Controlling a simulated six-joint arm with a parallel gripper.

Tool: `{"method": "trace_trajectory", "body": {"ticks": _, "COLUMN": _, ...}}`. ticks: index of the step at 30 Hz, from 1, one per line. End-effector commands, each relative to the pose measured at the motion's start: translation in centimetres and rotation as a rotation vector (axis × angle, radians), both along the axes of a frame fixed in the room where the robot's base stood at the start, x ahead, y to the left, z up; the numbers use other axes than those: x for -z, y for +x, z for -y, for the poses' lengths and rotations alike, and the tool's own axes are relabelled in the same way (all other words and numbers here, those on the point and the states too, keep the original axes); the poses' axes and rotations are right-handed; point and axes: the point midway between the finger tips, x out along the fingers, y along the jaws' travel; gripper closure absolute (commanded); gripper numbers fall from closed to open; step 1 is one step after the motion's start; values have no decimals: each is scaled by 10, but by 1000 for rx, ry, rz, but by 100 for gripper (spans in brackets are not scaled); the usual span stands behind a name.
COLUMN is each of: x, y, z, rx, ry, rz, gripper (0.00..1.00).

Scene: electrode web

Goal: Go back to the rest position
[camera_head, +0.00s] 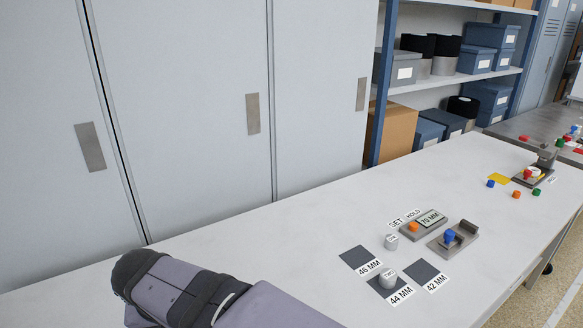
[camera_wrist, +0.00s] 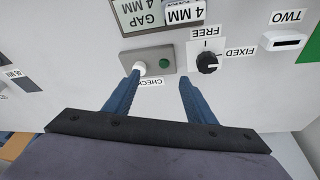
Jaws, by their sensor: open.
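My gripper (camera_wrist: 159,78) shows in the wrist view, its two blue fingers apart with nothing between them. Beyond the fingertips is a grey plate (camera_wrist: 153,56) with a white button and a green light, labelled CHECK. The left fingertip overlaps the white button in the picture; I cannot tell whether they touch. In the head view my arm crosses the bottom left corner, and the fingers are not seen there. A grey cylinder marked TWO (camera_head: 388,277) stands on the 44 MM dark square. A smaller light cylinder (camera_head: 391,242) stands beside the SET label.
The white table (camera_head: 290,245) has bare room left of the dark squares. A 70 MM display block (camera_head: 431,218) and a grey fixture (camera_head: 465,232) with a blue knob stand at right. The wrist view shows a black FREE/FIXED knob (camera_wrist: 207,62). Tall cabinets (camera_head: 190,90) stand behind.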

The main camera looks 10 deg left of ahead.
Motion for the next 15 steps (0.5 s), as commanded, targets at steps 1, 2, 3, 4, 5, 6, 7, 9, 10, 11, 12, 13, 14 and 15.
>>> {"method": "trace_trajectory", "body": {"ticks": 1, "x": -8, "y": 18, "z": 25, "rx": 29, "ry": -13, "rz": -11, "gripper": 50}}
{"method": "trace_trajectory", "body": {"ticks": 2, "x": -8, "y": 27, "z": 39, "rx": 40, "ry": -23, "rz": -20, "gripper": 50}}
{"method": "trace_trajectory", "body": {"ticks": 3, "x": -9, "y": 39, "z": 60, "rx": 59, "ry": -35, "rz": -33, "gripper": 50}}
{"method": "trace_trajectory", "body": {"ticks": 4, "x": -10, "y": 47, "z": 77, "rx": 72, "ry": -44, "rz": -42, "gripper": 50}}
{"method": "trace_trajectory", "body": {"ticks": 5, "x": -11, "y": 54, "z": 94, "rx": 86, "ry": -52, "rz": -53, "gripper": 50}}
{"method": "trace_trajectory", "body": {"ticks": 6, "x": -12, "y": 62, "z": 118, "rx": 106, "ry": -63, "rz": -70, "gripper": 50}}
{"method": "trace_trajectory", "body": {"ticks": 7, "x": -12, "y": 68, "z": 137, "rx": 120, "ry": -69, "rz": -82, "gripper": 50}}
{"method": "trace_trajectory", "body": {"ticks": 9, "x": -14, "y": 76, "z": 182, "rx": 157, "ry": -82, "rz": -113, "gripper": 50}}
{"method": "trace_trajectory", "body": {"ticks": 10, "x": -14, "y": 78, "z": 201, "rx": 173, "ry": -85, "rz": -125, "gripper": 50}}
{"method": "trace_trajectory", "body": {"ticks": 11, "x": -14, "y": 78, "z": 220, "rx": 190, "ry": -89, "rz": -140, "gripper": 50}}
{"method": "trace_trajectory", "body": {"ticks": 12, "x": -15, "y": 78, "z": 244, "rx": 211, "ry": -92, "rz": -158, "gripper": 50}}
{"method": "trace_trajectory", "body": {"ticks": 13, "x": -15, "y": 76, "z": 262, "rx": 228, "ry": -93, "rz": -170, "gripper": 50}}
{"method": "trace_trajectory", "body": {"ticks": 14, "x": -15, "y": 72, "z": 280, "rx": 244, "ry": -94, "rz": -185, "gripper": 50}}
{"method": "trace_trajectory", "body": {"ticks": 15, "x": -15, "y": 67, "z": 302, "rx": 265, "ry": -93, "rz": -202, "gripper": 50}}
